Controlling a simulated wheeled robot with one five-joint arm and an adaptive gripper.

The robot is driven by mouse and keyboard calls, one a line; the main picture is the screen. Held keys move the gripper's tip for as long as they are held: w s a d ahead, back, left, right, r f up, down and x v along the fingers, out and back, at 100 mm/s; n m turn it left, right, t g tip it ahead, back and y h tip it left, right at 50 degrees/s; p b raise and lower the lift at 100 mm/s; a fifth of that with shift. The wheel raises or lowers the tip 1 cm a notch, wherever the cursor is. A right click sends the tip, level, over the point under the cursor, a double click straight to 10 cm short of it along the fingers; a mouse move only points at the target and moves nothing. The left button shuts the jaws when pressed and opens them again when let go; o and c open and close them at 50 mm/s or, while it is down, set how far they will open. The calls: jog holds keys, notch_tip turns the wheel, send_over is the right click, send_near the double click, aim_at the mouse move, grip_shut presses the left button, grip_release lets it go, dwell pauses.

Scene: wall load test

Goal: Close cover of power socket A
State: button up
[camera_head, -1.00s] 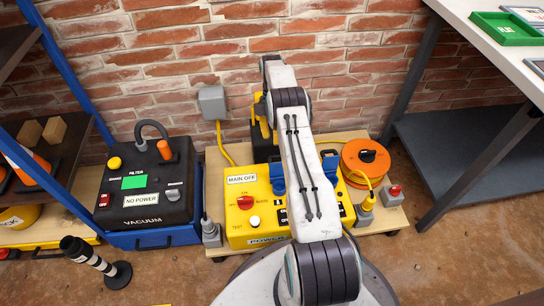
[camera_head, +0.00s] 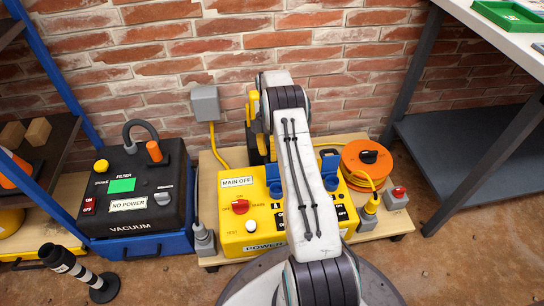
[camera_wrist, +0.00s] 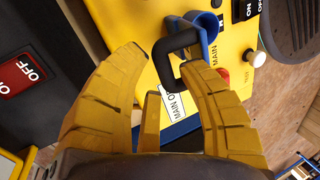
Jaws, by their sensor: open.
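The yellow power box (camera_head: 232,222) has a MAIN OFF display and a red knob. A blue socket cover (camera_head: 273,177) stands raised on it, left of my arm. Another raised blue cover (camera_head: 330,170) is right of my arm. I cannot read which socket is A. In the wrist view my gripper (camera_wrist: 166,40) is open, its yellow fingers spread over the box. A blue cover (camera_wrist: 208,27) lies just beyond the right fingertip. A black bent bar (camera_wrist: 177,48) shows between the fingertips; contact is unclear. In the head view my arm hides the fingertips.
A black vacuum unit (camera_head: 140,190) stands left of the box. An orange cable reel (camera_head: 382,165) and a grey block with a red button (camera_head: 396,198) are at the right. A grey wall box (camera_head: 205,103) hangs behind. A grey-legged bench (camera_head: 440,140) stands far right.

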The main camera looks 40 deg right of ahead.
jog(key=shift+f, duration=0.25)
grip_shut()
jog(key=shift+s, duration=0.1)
dwell(0.3)
jog(key=shift+f, duration=0.1)
dwell(0.3)
